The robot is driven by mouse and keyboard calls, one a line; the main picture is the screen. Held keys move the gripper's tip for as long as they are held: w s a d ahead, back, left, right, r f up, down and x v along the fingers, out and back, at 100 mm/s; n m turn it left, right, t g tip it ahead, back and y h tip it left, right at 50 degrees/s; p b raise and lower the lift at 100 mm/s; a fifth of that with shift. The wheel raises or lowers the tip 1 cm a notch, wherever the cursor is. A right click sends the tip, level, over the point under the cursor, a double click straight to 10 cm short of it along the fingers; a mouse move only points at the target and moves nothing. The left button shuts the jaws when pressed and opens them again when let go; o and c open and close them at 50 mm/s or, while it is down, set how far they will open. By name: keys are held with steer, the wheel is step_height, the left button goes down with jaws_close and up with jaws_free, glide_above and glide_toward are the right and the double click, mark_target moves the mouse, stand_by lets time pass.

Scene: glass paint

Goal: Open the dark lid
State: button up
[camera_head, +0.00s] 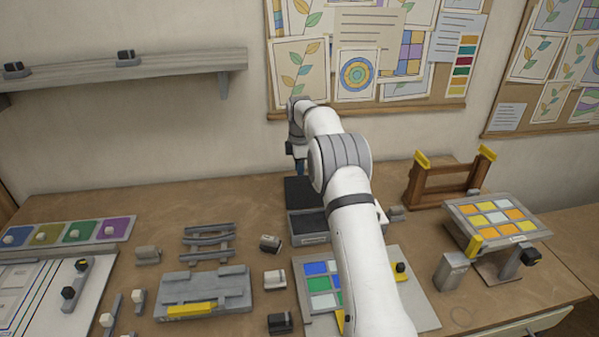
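A grey box with a dark top (308,224) sits on the workbench just left of my forearm. A darker, near-black panel (298,190) shows at its back and looks like the dark lid. My arm partly hides the right side of both. My gripper (300,168) points down just above the back edge of the dark panel. It is small, dark and partly hidden by my arm, so its finger opening and any contact are unclear.
A colored-tile board (318,269) lies under my arm. A wooden rack (440,187) and a tilted tile stand (496,216) are at right. Small grey blocks (270,243), a grey fixture (205,289) and a four-color tray (70,232) are at left. A shelf (130,68) is on the wall.

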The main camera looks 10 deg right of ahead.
steer(key=r, duration=0.6)
steer(key=shift+s+r+b, duration=0.2)
steer(key=shift+s+b, duration=0.05)
steer(key=shift+b, duration=0.1)
steer(key=shift+c, duration=0.4)
